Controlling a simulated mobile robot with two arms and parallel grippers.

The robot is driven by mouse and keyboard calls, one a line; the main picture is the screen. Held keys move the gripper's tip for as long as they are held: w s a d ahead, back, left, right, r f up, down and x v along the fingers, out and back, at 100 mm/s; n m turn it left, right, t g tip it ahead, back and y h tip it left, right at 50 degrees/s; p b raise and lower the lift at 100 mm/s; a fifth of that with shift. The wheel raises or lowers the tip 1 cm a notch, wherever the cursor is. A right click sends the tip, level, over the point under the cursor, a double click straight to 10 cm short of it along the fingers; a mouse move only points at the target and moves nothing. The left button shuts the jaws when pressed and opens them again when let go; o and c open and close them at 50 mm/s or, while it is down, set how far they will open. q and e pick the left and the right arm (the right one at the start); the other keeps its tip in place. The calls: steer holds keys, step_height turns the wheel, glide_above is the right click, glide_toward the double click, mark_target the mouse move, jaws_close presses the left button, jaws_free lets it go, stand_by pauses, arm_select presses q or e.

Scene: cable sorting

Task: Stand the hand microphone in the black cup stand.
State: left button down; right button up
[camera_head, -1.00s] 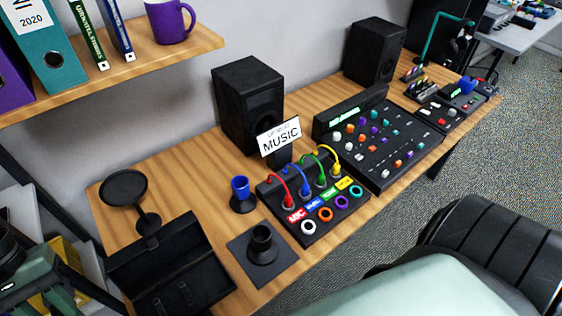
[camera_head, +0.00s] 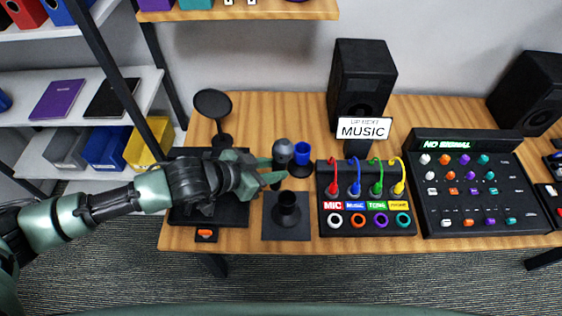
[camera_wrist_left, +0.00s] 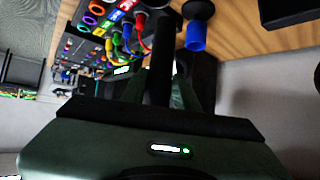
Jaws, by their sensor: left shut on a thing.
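The hand microphone (camera_head: 283,149) has a grey rounded head and a dark body, and is upright in my left gripper (camera_head: 272,174). The gripper is shut on its body, whose lower part is partly hidden by the fingers. In the left wrist view, a dark handle (camera_wrist_left: 161,72) stands between the two green fingers. The black cup stand (camera_head: 287,203) is a short open cup on a dark square mat (camera_head: 287,232). In the head view the microphone appears just above and behind the cup, apart from it. My right gripper is not in view.
The cable box (camera_head: 368,222) with coloured plugs is right of the mat. A black case (camera_head: 235,215) lies under my left forearm, with a round black disc on a stand (camera_head: 212,105) behind it.

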mark_target(283, 167)
arm_select(q)
steer(key=shift+s+d+r+m+h, duration=0.2)
steer(key=shift+d+r+m+h, duration=0.4)
steer(key=shift+d+r+h, duration=0.35)
steer(key=shift+s+d+r+h, duration=0.1)
steer(key=shift+d+h, duration=0.1)
steer(key=shift+h, duration=0.05)
steer(key=shift+f, duration=0.4)
steer(key=shift+f+b, duration=4.95)
steer(key=shift+f, duration=1.15)
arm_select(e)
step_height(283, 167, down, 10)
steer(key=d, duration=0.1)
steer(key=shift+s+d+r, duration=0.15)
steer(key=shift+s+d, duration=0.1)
arm_select(q)
steer(key=shift+s, duration=0.1)
